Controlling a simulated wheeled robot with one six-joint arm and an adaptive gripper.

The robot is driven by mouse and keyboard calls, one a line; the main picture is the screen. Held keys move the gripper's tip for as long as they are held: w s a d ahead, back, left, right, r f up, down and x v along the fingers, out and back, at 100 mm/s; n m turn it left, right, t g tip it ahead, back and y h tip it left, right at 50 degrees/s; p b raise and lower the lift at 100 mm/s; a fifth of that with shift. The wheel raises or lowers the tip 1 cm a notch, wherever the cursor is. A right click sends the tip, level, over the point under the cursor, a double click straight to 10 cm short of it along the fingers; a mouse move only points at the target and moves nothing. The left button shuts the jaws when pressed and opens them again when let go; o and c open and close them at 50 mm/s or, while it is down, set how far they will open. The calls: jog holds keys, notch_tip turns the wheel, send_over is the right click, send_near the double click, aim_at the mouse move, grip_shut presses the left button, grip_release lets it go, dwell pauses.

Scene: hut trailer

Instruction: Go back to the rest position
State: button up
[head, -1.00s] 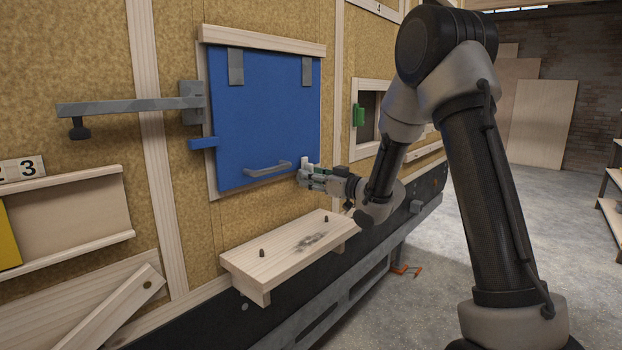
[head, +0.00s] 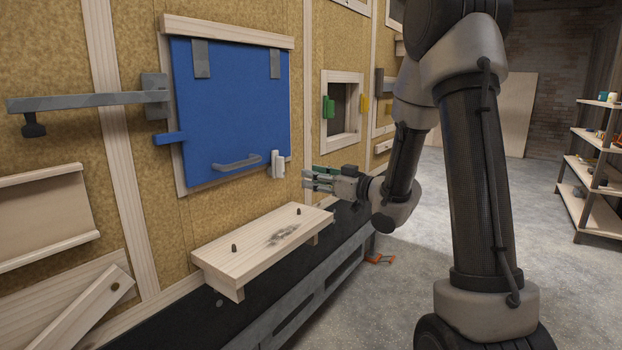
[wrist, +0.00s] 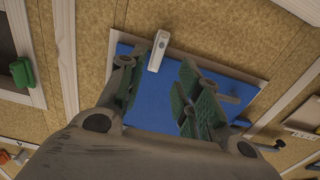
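My gripper (head: 308,180) hangs in the air to the right of the blue panel, in front of the tan wall. It holds nothing. In the wrist view its two green-padded fingers (wrist: 158,82) are spread apart with an empty gap. A pale upright block (head: 278,164) sits at the lower right corner of the blue panel (head: 232,110), apart from my fingers. The block (wrist: 158,50) shows beyond the gap in the wrist view, with the blue panel (wrist: 160,105) behind it.
A grey bar (head: 85,101) crosses the wall at left.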

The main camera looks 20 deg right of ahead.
jog(key=s+d+f+m+g+h, duration=0.1)
jog(key=d+f+g+h, duration=0.1)
jog(key=d+f+h, duration=0.3)
jog(key=d+f+m+g+h, duration=0.1)
jog(key=d+f+g+h, duration=0.15)
jog(key=f, duration=0.55)
jog(key=s+d+f+m+g+h, duration=0.1)
jog(key=s+d+m+g+h, duration=0.15)
jog(key=s+d, duration=0.45)
jog(key=s+d+r+m+g+h, duration=0.1)
jog(key=s+r+m+g+h, duration=0.25)
jog(key=s, duration=1.15)
jog(key=s+a+r+y, duration=0.3)
jog(key=s+a+r, duration=0.4)
jog(key=s+r, duration=0.4)
jog(key=shift+s+n, duration=0.15)
jog(key=shift+n, duration=0.15)
